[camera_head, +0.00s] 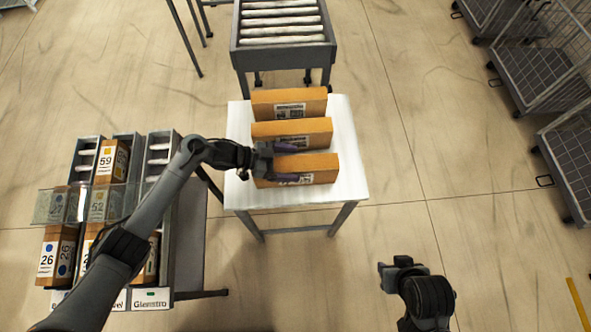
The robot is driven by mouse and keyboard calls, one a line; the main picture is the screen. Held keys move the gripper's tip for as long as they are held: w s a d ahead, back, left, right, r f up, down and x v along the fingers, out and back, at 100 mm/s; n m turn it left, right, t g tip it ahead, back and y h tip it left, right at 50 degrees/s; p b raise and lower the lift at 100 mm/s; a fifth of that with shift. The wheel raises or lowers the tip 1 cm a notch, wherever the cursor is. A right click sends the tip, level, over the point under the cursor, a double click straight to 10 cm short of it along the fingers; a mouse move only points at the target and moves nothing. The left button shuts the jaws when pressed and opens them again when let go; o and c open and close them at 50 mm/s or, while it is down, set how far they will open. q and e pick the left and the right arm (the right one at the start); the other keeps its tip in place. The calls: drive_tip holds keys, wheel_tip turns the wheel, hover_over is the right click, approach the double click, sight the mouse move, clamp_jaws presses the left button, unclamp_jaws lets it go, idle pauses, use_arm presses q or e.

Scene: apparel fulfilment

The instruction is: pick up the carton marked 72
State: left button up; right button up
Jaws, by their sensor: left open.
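Three brown cartons stand in a row on the white table: a back one (289,96), a middle one (312,127) and a front one (315,162). Each has a white label, too small to read, so I cannot tell which is marked 72. My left gripper (287,163) reaches in from the left at the front carton. Its dark fingers are open, one by the far side and one by the near side of this carton. Contact cannot be told. My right gripper (396,266) is at the lower right, away from the cartons, its fingers unclear.
The white table (240,125) has bare strips at both sides. A roller conveyor (284,42) adjoins behind it. A rack at left holds cartons marked 59 (111,160), 52 and 26 (48,255). Wire carts (545,75) stand at right. Floor between is clear.

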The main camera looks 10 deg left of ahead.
use_arm(q)
drive_tip(key=shift+w+d+f, duration=0.1)
drive_tip(key=shift+d+f, duration=0.05)
drive_tip(key=shift+d, duration=0.1)
clamp_jaws()
idle(0.4)
